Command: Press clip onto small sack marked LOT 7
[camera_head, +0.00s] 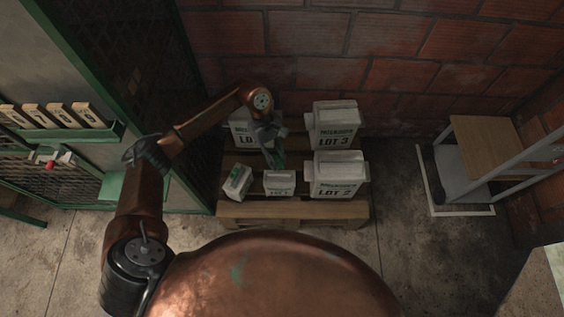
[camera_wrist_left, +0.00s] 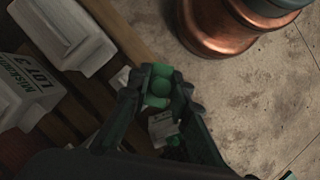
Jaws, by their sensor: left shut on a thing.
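My left gripper (camera_head: 277,158) hangs over the pallet of sacks in the head view. In the left wrist view its fingers (camera_wrist_left: 160,88) are shut on a small green piece (camera_wrist_left: 158,72) that looks like the clip. Two small white sacks stand at the front of the pallet: one upright (camera_head: 280,183), its lot number too small to read surely, and a tilted one (camera_head: 237,182) with green on it. In the wrist view a small white sack (camera_wrist_left: 162,126) shows partly behind the fingers, apart or touching I cannot tell. My right gripper is not in view.
Larger sacks marked LOT 3 (camera_head: 334,127) and LOT 2 (camera_head: 336,176) stand on the wooden pallet (camera_head: 295,211); another (camera_head: 243,129) is partly hidden by my arm. A brick wall is behind. A bench (camera_head: 486,150) stands right, a numbered rack (camera_head: 60,133) left.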

